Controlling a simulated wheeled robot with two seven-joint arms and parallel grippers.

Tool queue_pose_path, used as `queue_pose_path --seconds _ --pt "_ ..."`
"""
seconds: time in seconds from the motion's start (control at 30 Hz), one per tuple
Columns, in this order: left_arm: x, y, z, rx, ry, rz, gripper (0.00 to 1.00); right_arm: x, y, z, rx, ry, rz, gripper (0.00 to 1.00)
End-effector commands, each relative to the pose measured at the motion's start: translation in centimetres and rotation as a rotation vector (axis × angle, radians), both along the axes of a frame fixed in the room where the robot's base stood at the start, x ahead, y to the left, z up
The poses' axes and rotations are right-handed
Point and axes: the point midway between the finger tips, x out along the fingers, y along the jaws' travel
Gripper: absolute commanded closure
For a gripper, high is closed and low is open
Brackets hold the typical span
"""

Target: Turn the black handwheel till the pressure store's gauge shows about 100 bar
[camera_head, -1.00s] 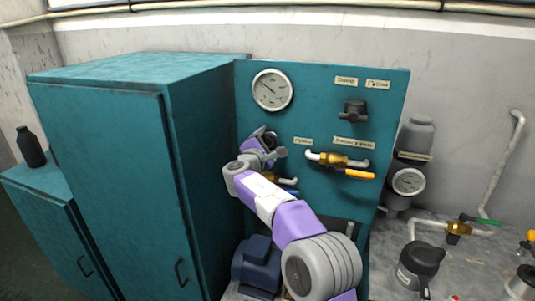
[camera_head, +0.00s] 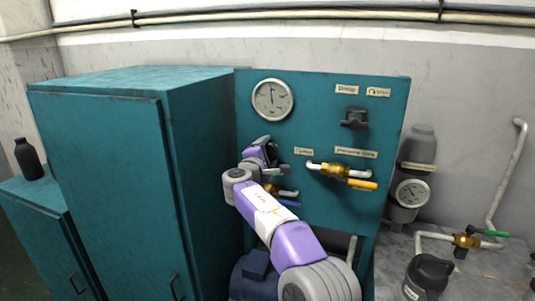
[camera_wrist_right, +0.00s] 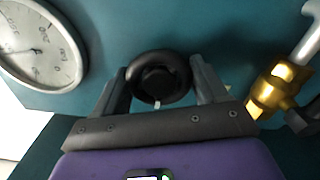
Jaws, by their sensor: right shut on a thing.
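The black handwheel (camera_wrist_right: 158,78) is on the teal panel (camera_head: 320,225). In the right wrist view it lies between the two fingers of my right gripper (camera_wrist_right: 160,72), which is shut on its rim. The pressure store (camera_head: 417,150) is a grey cylinder right of the panel. Its round gauge (camera_head: 412,193) is too small to read surely. The large panel gauge (camera_head: 272,99) has its needle near straight up. My left gripper is out of view.
Brass valves with a yellow lever (camera_head: 361,185) and a blue lever (camera_head: 286,202) are close to my right arm. A black knob (camera_head: 355,117) is higher on the panel. A teal cabinet (camera_head: 110,170) stands left. A green-handled valve (camera_head: 466,240) is at the right.

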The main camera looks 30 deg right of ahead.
Motion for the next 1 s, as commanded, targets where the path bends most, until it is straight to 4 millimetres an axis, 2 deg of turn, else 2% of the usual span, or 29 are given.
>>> queue_pose_path --seconds 0.1,0.13,0.27,0.63,1.0 --pt "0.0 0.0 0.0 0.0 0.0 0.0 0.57 0.0 0.1 0.0 0.0 0.0 0.001 0.58" --pt "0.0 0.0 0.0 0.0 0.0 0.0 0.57 0.0 0.1 0.0 0.0 0.0 0.001 0.23" --pt "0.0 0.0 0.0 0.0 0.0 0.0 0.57 0.0 0.0 0.0 0.0 0.0 0.001 0.05" --pt "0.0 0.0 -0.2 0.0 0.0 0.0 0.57 -0.4 0.5 0.1 0.0 0.0 0.002 0.05" --pt "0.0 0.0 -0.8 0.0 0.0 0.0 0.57 -3.9 4.7 0.0 0.0 0.0 0.004 0.05"
